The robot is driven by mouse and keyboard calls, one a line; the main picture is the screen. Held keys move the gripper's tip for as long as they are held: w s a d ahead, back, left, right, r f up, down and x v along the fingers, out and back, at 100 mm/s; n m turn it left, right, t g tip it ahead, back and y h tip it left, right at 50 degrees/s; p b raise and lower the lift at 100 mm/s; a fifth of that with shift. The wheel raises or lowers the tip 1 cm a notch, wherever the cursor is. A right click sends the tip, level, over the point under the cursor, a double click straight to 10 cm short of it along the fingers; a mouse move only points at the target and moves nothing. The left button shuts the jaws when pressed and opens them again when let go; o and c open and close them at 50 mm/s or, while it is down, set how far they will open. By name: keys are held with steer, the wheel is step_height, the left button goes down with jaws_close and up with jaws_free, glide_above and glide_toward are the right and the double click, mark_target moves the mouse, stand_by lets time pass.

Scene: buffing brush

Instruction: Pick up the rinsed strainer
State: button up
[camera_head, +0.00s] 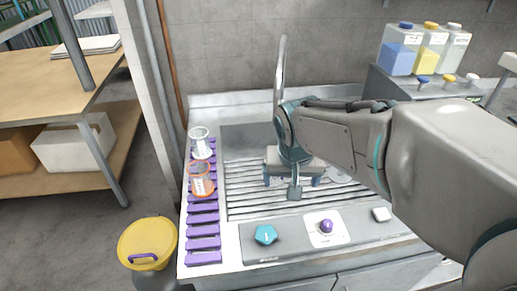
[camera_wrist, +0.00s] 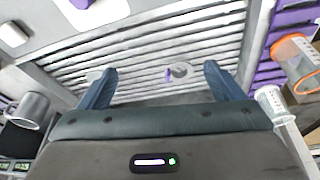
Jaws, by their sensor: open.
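My gripper (camera_head: 292,182) is open above the slatted basin, fingers pointing down. In the wrist view its blue fingers (camera_wrist: 164,88) are spread with nothing held between them. A clear strainer cup with an orange rim (camera_head: 200,180) and a white-rimmed one (camera_head: 200,145) stand on the purple rack, left of my gripper. They also show at the right of the wrist view, orange (camera_wrist: 297,52) and white (camera_wrist: 272,104). A small round grey piece with a purple bit (camera_wrist: 180,71) shows on the slats beyond the fingers. Which strainer is the rinsed one, I cannot tell.
The purple rack (camera_head: 203,230) runs along the left of the basin (camera_head: 255,207). A teal knob (camera_head: 265,235) and a purple knob (camera_head: 327,226) sit on the front panel. A yellow-lidded bin (camera_head: 148,240) stands at left. Coloured jugs (camera_head: 400,58) stand at back right.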

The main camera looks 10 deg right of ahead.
steer(key=w+a+m+h, duration=0.1)
steer(key=w+a+m, duration=0.15)
steer(key=w, duration=0.85)
glide_above(271, 181)
steer(key=shift+t, duration=0.4)
step_height(271, 181, down, 8)
steer(key=shift+r+p, duration=0.1)
steer(key=shift+p, duration=0.35)
steer(key=shift+p+x, duration=0.4)
steer(key=shift+x, duration=2.65)
steer(key=shift+s, duration=0.2)
steer(key=c, duration=1.1)
steer(key=shift+r, duration=0.1)
